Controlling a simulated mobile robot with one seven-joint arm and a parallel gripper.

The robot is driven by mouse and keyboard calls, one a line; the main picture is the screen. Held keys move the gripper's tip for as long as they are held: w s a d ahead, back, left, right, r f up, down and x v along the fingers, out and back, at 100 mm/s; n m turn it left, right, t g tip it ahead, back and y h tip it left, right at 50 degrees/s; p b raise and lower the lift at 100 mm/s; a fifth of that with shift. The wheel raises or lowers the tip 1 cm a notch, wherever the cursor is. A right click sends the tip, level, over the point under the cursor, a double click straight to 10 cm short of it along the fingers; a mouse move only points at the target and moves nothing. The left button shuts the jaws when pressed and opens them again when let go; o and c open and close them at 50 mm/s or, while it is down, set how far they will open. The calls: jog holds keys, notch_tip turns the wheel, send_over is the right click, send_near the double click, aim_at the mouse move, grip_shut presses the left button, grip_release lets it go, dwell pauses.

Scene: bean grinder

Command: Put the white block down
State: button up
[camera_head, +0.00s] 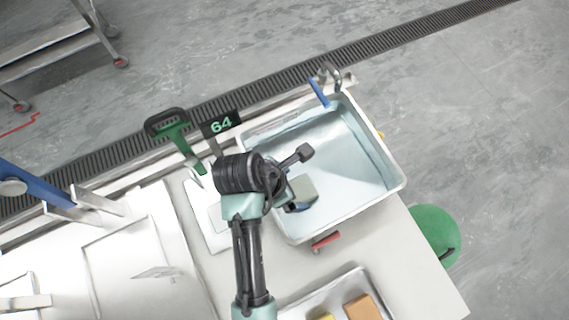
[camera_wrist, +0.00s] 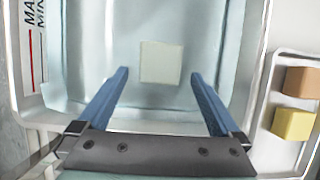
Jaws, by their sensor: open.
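The white block (camera_wrist: 161,63) lies flat inside the pale metal basin, in front of my fingertips in the wrist view. In the head view a pale block (camera_head: 303,190) shows near the basin's lower left, partly hidden by my gripper. My gripper (camera_wrist: 158,85) is open, with its two blue fingers spread wide to either side below the block and nothing between them. In the head view my gripper (camera_head: 298,206) is over the near left part of the basin. The basin (camera_head: 372,128) stands on the white counter.
A tray (camera_head: 352,279) with an orange-brown block (camera_head: 361,307) and a yellow block (camera_head: 325,316) is at the counter's near edge. A red handle (camera_head: 326,241) sits at the basin's near side. The basin's right half is clear.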

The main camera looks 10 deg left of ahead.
jog(key=w+a+r+m+t+y, duration=0.1)
jog(key=w+r+m+t, duration=0.4)
jog(key=r, duration=0.7)
jog(key=w+r+m+t+y, duration=0.1)
jog(key=w+r+m+t, duration=0.2)
jog(key=w+r, duration=0.55)
jog(key=w+a+r+m+t+y, duration=0.1)
jog(key=w+r+m+t, duration=0.35)
jog(key=r, duration=0.95)
jog(key=s+d+r+m+t, duration=0.1)
jog(key=s+r+m+t, duration=0.3)
jog(key=r, duration=0.7)
jog(key=s+d+r+m+t, duration=0.1)
jog(key=s+r+m+t, duration=0.3)
jog(key=r, duration=0.7)
jog(key=s+d+r+m+t, duration=0.2)
jog(key=s+r+m+t, duration=0.2)
jog(key=r, duration=0.7)
jog(key=shift+s+m+y, duration=0.35)
jog(key=shift+y, duration=0.05)
jog(key=shift+a, duration=0.1)
